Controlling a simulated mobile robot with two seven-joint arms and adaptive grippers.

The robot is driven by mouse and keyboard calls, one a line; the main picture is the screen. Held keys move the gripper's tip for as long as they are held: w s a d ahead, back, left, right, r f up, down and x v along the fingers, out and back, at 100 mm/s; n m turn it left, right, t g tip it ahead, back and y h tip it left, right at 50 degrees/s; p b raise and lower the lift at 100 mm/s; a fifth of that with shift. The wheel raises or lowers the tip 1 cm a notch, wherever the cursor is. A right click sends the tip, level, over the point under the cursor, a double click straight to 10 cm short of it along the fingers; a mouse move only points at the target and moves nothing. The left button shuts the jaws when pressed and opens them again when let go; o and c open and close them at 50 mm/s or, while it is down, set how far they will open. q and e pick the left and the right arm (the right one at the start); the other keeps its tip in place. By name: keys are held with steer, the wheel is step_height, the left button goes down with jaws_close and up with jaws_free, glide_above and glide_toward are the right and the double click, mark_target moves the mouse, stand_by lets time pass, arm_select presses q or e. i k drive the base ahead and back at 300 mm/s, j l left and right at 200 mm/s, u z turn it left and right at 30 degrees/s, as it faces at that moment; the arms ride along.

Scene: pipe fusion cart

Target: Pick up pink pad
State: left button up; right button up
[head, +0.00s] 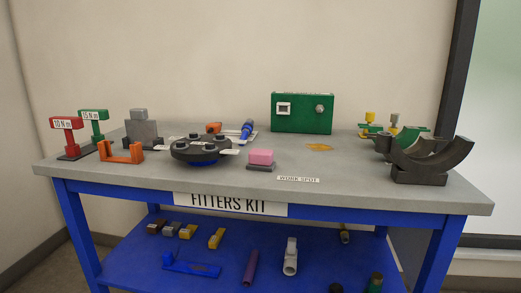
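The pink pad (262,156) is a small pink block. It rests on a flat grey base (261,168) near the middle of the cart's grey top, just left of the "WORK SPOT" label. Its top and front are clear of other things. Neither of my grippers shows in the head view.
A round dark fixture (200,150) stands close left of the pad. A green box (302,113) is behind it and a dark curved cradle (430,160) is at the right. The grey tabletop (340,185) is bare around the work spot label (298,179). A blue lower shelf (210,245) holds several parts.

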mark_target(259, 160)
steer(key=i+l, duration=0.15)
steer(key=i, duration=0.3)
steer(key=i+l, duration=0.15)
steer(key=i, duration=0.3)
